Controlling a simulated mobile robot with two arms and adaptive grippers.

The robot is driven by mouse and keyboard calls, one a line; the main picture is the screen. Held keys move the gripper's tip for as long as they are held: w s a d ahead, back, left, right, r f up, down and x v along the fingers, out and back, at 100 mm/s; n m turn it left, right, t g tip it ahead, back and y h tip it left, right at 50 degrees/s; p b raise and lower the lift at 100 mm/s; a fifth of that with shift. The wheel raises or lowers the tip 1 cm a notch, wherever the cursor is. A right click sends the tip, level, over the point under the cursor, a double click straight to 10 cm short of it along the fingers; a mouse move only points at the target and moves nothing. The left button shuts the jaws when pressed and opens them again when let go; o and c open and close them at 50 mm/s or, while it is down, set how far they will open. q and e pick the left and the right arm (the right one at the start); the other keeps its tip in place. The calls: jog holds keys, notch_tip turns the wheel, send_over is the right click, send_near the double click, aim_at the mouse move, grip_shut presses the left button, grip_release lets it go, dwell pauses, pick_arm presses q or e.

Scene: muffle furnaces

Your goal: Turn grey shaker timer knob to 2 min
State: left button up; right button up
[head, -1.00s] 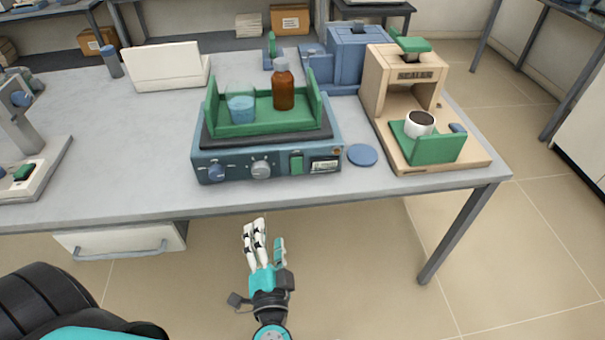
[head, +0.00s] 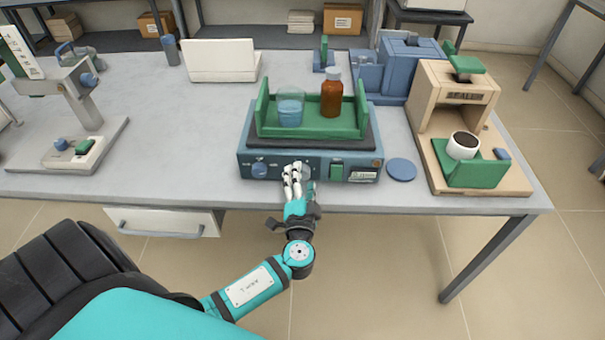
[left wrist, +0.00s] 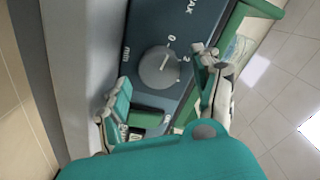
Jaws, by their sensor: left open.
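The blue shaker (head: 247,163) stands near the front edge of the table. Its grey timer knob (left wrist: 160,66) shows clearly in the left wrist view, with a 0, other small numbers and "min" printed around it. A light pointer line on the knob slants toward the 0 side; its exact reading is hard to tell. My left gripper (head: 298,178) is open in front of the shaker's panel, and its fingers mostly hide the knob in the head view. In the left wrist view the fingers (left wrist: 165,92) are spread to either side of the knob, apart from it.
A blue knob (head: 260,170) and a green switch (head: 336,171) flank the timer knob. A beaker (head: 290,107) and brown bottle (head: 332,96) stand on the shaker's green tray (head: 350,125). A blue disc (head: 401,170) and beige sealer (head: 425,125) are to the right.

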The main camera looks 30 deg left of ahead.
pick_arm(q)
jog(key=shift+w+a, duration=0.4)
jog(key=shift+w, duration=0.15)
pick_arm(e)
jog(key=shift+r, duration=0.1)
pick_arm(q)
jog(key=c, duration=1.2)
pick_arm(e)
jog(key=shift+a, duration=0.25)
pick_arm(q)
jog(key=m, duration=0.4)
jog(key=shift+f+m, duration=0.1)
jog(key=shift+m, duration=0.2)
jog(key=m, duration=0.4)
jog(key=shift+d, duration=0.1)
jog(key=shift+f+m+p, duration=0.1)
jog(key=shift+m+p, duration=0.3)
jog(key=shift+m, duration=0.5)
pick_arm(e)
jog(key=shift+d+r, duration=0.2)
jog(key=shift+r, duration=0.15)
pick_arm(q)
jog(key=shift+m, duration=0.3)
